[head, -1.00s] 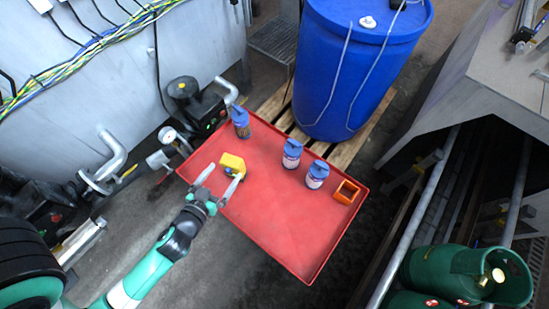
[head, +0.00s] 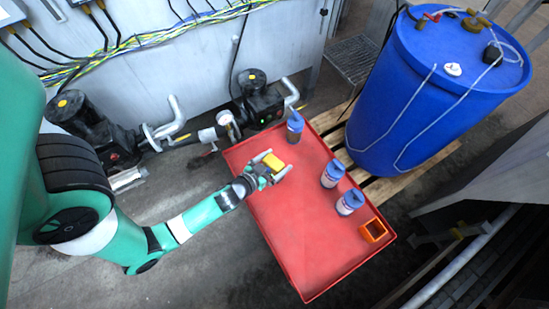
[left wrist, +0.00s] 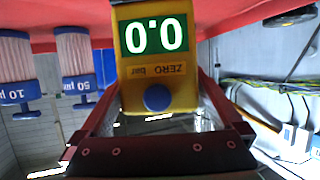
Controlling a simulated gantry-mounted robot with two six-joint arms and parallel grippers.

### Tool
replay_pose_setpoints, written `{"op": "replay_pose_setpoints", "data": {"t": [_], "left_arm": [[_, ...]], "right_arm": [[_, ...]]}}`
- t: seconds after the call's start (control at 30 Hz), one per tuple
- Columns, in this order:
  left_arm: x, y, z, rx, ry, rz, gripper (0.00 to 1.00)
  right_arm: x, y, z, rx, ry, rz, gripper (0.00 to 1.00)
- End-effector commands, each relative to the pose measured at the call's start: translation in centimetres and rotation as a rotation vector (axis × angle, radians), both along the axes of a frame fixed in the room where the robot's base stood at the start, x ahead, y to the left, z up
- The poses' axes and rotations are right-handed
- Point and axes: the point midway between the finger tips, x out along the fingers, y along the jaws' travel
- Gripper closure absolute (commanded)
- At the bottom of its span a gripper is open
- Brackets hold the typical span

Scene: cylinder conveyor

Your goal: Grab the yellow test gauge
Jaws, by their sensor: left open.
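The yellow test gauge (head: 273,160) stands on the red tray (head: 305,235), near its left side. In the left wrist view the gauge (left wrist: 157,70) fills the upper middle, with a green "0.0" display, a "ZERO bar" label and a blue button. My left gripper (head: 275,163) is open, with one finger on each side of the gauge. In the left wrist view the gauge shows between the fingers; whether they touch it I cannot tell. My right gripper is in no view.
A blue-capped bottle (head: 295,127) stands behind the gauge. Two more bottles, one left (head: 332,173) and one right (head: 350,202), and an orange open box (head: 373,231) stand along the tray's right side. A blue drum (head: 430,95) is beyond. The tray's front is clear.

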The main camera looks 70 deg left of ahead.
Motion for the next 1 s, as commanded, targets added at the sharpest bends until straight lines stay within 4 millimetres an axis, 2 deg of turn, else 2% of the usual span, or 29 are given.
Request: {"op": "replay_pose_setpoints", "data": {"t": [0.13,0.37,0.83,0.87,1.0], "left_arm": [[1.6,1.0,-0.7,0.000,0.001,0.001,0.00],[1.8,1.0,-0.9,-0.001,0.001,0.000,0.00],[1.7,1.0,-0.9,-0.001,0.001,0.000,0.83],[1.8,1.0,-0.8,0.000,-0.001,-0.001,0.86],[1.8,1.0,-0.8,0.000,-0.001,-0.001,0.86]], "right_arm": [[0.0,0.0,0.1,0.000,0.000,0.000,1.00],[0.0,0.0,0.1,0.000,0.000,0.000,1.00],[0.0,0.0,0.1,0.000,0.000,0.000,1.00],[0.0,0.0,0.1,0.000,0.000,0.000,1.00],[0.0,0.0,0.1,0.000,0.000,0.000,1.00]]}}
